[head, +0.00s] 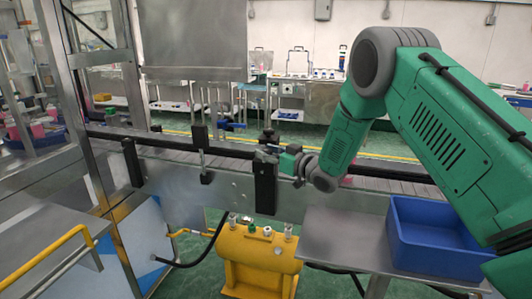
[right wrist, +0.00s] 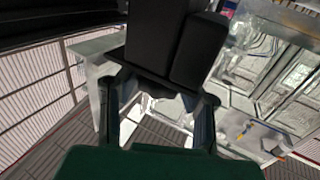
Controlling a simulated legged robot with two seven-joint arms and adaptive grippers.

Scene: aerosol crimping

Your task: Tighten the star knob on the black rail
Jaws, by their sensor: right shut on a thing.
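The black rail (head: 232,152) runs level along the front of the metal conveyor. My right gripper (head: 268,153) reaches it from the right, above an upright black bracket (head: 265,190). It is shut on a dark part at the rail, which appears to be the star knob; the fingers hide most of it. A black clamp piece (head: 268,136) shows just behind the fingertips. In the right wrist view, a black block (right wrist: 160,40) fills the space beyond the two fingers of my right gripper (right wrist: 160,92). My left gripper is not in view.
More black brackets stand along the rail to the left, one with a vertical rod (head: 200,150). A blue bin (head: 430,235) sits on a metal side table (head: 340,235) at the right. A yellow box (head: 255,265) with fittings stands below the rail.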

